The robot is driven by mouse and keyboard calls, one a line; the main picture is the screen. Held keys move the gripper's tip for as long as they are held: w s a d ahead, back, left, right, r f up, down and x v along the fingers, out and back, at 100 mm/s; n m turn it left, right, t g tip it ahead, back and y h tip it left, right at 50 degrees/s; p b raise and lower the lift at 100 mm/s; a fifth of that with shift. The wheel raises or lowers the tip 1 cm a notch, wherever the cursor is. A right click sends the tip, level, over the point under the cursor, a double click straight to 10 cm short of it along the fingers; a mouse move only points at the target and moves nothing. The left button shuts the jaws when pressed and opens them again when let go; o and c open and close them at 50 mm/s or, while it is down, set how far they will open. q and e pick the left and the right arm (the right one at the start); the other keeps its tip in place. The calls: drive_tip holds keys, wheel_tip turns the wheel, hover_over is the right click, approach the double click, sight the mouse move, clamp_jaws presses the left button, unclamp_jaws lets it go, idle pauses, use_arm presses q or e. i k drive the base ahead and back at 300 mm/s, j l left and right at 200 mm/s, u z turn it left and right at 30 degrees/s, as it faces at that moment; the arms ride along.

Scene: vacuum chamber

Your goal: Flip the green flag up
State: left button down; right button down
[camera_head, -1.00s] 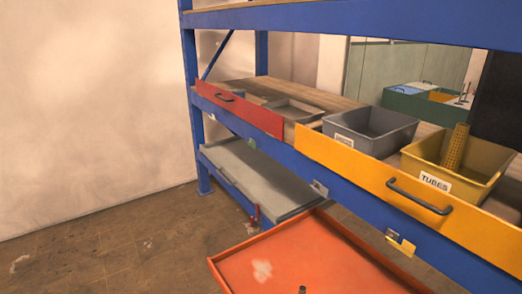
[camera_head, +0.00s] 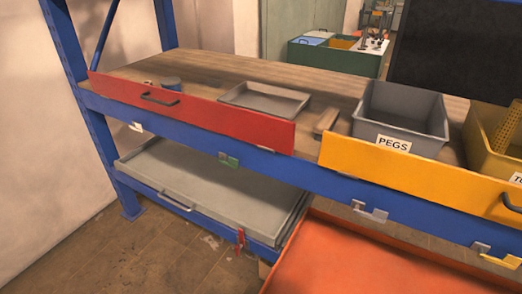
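A small green flag (camera_head: 229,160) is on the front face of the blue shelf beam, below the right part of the red panel (camera_head: 190,110). A small metal bracket sits at its left side. The flag is small in the picture, and I cannot tell clearly how it is hinged. Neither of my grippers shows in the head view.
Other metal brackets (camera_head: 370,212) sit along the beam. Behind the panels stand a shallow grey tray (camera_head: 264,99), a grey PEGS bin (camera_head: 402,118) and a yellow bin (camera_head: 476,150). Below are a grey drawer (camera_head: 210,195) and an orange tray (camera_head: 350,262) that juts forward.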

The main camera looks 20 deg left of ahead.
sight(233, 162)
drive_tip(key=j+z, duration=0.2)
drive_tip(key=j, duration=0.2)
drive_tip(key=i+j+z, duration=0.1)
drive_tip(key=j+z, duration=0.15)
drive_tip(key=j, duration=0.2)
drive_tip(key=j+z, duration=0.2)
drive_tip(key=j, duration=0.2)
drive_tip(key=j+z, duration=0.25)
drive_tip(key=j, duration=0.2)
drive_tip(key=k+j+z, duration=0.2)
drive_tip(key=j, duration=0.2)
drive_tip(key=j+z, duration=0.2)
drive_tip(key=j, duration=0.2)
drive_tip(key=k+j+z, duration=0.25)
drive_tip(key=j, duration=0.15)
drive_tip(key=k+j+z, duration=0.2)
drive_tip(key=j, duration=0.15)
drive_tip(key=i+j, duration=0.05)
drive_tip(key=i, duration=0.05)
